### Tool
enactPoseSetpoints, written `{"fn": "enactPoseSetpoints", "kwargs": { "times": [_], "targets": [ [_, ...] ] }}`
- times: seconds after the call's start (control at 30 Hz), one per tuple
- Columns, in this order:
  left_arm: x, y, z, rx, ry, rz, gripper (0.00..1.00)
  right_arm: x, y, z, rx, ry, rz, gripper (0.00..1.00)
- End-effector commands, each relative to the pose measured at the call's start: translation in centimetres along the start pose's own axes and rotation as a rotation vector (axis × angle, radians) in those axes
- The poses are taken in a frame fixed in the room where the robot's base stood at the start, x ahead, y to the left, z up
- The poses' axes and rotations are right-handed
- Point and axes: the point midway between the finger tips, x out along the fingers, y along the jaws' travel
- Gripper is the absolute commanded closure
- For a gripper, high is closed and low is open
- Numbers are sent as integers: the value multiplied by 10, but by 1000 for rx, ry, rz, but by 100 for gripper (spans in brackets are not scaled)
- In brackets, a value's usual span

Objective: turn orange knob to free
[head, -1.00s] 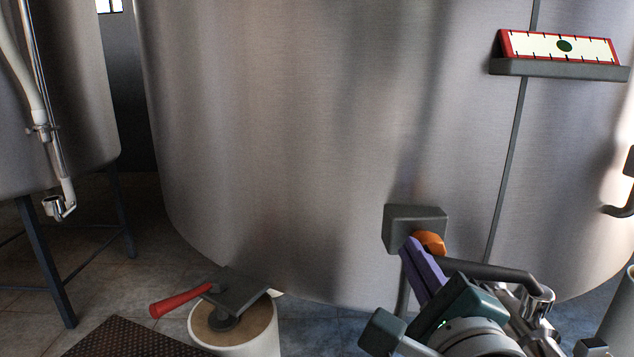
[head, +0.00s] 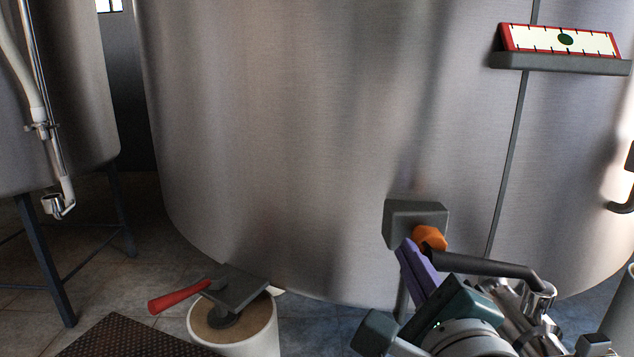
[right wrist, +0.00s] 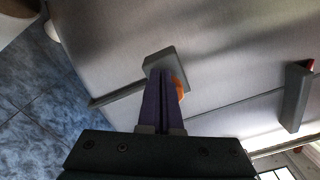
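The orange knob (head: 430,237) is on the right side of a grey box (head: 416,211) low on the front of the big steel tank. My right gripper (head: 412,256) has purple fingers, which reach up to the knob's lower left side. In the right wrist view, the two fingers (right wrist: 162,92) lie close together with only a thin gap. The orange knob (right wrist: 180,87) shows to their right, beside rather than between them. Whether they touch it is unclear, and the fingers hide part of it. My left gripper is out of view.
A dark bar (head: 490,266) with a chrome fitting crosses just right of the knob. A red-edged gauge (head: 562,42) sits on a ledge higher up. A white bucket (head: 262,337) with a red-handled tool (head: 180,297) on it stands lower left.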

Motion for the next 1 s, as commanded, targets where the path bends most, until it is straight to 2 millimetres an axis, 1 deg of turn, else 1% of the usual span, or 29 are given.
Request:
{"fn": "enactPoseSetpoints", "kwargs": {
  "times": [0.17, 0.5, 0.6, 0.7, 1.0],
  "targets": [
    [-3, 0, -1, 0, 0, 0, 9, -4, 1, 4, -1, -1, 0, 100],
    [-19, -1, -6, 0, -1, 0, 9, -47, 0, 5, 0, -3, 1, 100],
    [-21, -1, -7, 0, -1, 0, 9, -56, 0, 5, 0, -3, -1, 100],
    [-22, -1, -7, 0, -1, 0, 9, -60, 0, 5, 1, -4, -2, 100],
    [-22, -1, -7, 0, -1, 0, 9, -60, -2, 2, 9, 0, -5, 100]
  ]
}}
